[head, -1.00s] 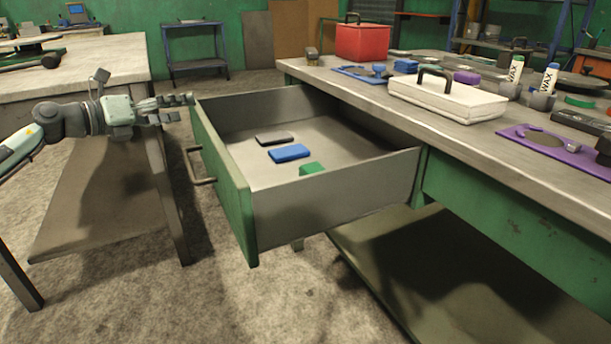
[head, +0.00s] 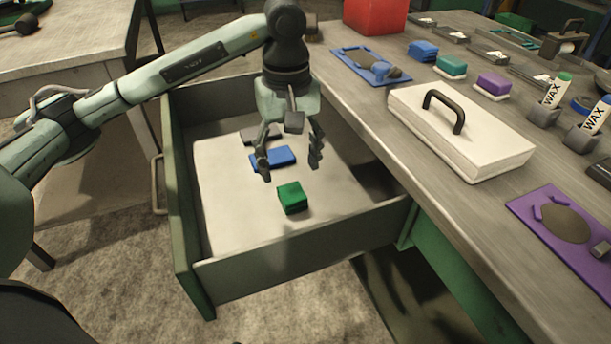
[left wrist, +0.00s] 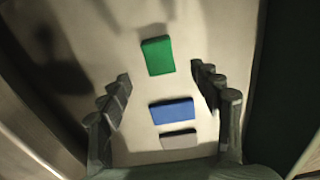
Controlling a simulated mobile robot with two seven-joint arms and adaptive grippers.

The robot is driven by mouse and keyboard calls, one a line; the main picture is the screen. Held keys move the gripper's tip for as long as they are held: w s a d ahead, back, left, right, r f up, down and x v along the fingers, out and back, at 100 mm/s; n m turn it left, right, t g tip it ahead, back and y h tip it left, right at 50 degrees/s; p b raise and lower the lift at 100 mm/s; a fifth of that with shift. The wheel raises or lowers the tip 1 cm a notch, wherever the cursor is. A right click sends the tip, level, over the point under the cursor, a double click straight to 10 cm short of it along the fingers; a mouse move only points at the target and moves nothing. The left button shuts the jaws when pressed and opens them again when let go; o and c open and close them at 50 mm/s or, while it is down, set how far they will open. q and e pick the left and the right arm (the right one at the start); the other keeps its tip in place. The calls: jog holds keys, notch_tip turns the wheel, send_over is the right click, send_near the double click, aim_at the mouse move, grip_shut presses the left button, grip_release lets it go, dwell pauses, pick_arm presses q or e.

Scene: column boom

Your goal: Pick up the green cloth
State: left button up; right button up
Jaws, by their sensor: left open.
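The green cloth (head: 292,197) is a small folded block lying on the floor of the open drawer (head: 300,250), toward the drawer's near side. It also shows in the left wrist view (left wrist: 157,56), beyond my fingertips and a little left of the middle between them. My left gripper (head: 289,172) points down over the drawer, open and empty. In the head view it is above and behind the green cloth, closer to a blue folded cloth (head: 272,157). The blue cloth shows between my fingers in the left wrist view (left wrist: 172,112). My right gripper is in neither view.
A grey folded cloth (head: 260,135) lies behind the blue one. The drawer walls surround the cloths. The workbench (head: 455,225) on the right carries a white lidded case (head: 460,135), a purple mat (head: 565,230) and wax bottles (head: 555,92). The drawer floor around the green cloth is bare.

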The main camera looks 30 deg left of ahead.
aim_at(292, 192)
pick_arm(q)
notch_tip(292, 192, down, 7)
jog(key=shift+s+d+f+p, duration=0.1)
jog(key=shift+s+d+p, duration=0.05)
jog(key=shift+p, duration=0.3)
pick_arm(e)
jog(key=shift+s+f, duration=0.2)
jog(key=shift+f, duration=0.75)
pick_arm(q)
jog(key=shift+c, duration=0.6)
jog(key=c, duration=1.1)
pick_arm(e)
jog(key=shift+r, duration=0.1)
